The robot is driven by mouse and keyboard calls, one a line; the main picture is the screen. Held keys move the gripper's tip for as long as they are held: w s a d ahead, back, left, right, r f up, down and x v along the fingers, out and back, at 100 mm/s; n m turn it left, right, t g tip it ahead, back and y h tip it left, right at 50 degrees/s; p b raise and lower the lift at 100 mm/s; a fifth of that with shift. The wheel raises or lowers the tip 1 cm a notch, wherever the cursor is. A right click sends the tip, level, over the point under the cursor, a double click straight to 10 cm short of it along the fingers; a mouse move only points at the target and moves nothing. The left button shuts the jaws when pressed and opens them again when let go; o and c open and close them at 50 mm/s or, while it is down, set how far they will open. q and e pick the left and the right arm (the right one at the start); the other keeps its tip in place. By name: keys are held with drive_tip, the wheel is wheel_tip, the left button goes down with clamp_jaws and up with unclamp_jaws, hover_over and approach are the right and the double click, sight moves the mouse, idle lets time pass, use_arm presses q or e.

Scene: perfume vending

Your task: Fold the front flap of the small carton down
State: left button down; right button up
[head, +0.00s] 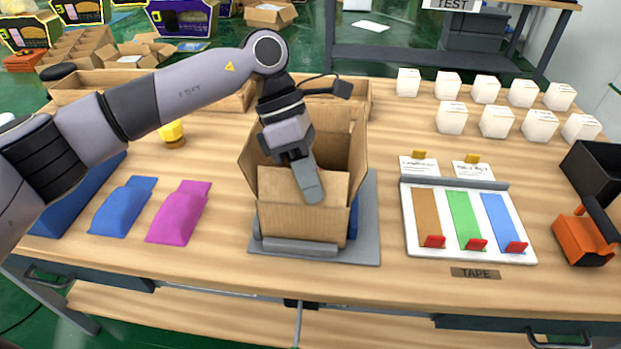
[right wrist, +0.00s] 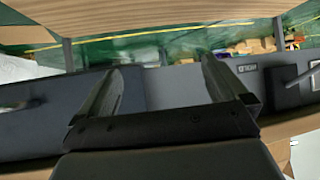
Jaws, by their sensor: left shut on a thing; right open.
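The small carton (head: 300,217) stands upright and open on a grey fixture (head: 368,225) at the middle of the table. Its front flap (head: 275,187) shows as a tan panel at the carton's front, and the side and back flaps stand up. My left gripper (head: 312,192) reaches in from above and is shut on the front flap, covering part of it. The carton's inside is mostly hidden. My right gripper (right wrist: 158,78) is open and empty in the right wrist view, and it is out of the head view.
Blue (head: 124,207) and magenta (head: 180,212) pouches lie left of the carton. A white tape tray (head: 415,242) and an orange tape dispenser (head: 583,238) are on the right. Several white boxes (head: 452,118) stand behind them. Bare table lies between the pouches and the fixture.

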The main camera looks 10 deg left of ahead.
idle(0.4)
use_arm(q)
drive_tip(key=c, duration=1.3)
unclamp_jaws()
drive_tip(key=shift+c, duration=0.2)
drive_tip(key=shift+w, duration=0.1)
drive_tip(key=v, duration=0.7)
drive_tip(key=shift+b, duration=0.3)
drive_tip(key=shift+r, duration=0.2)
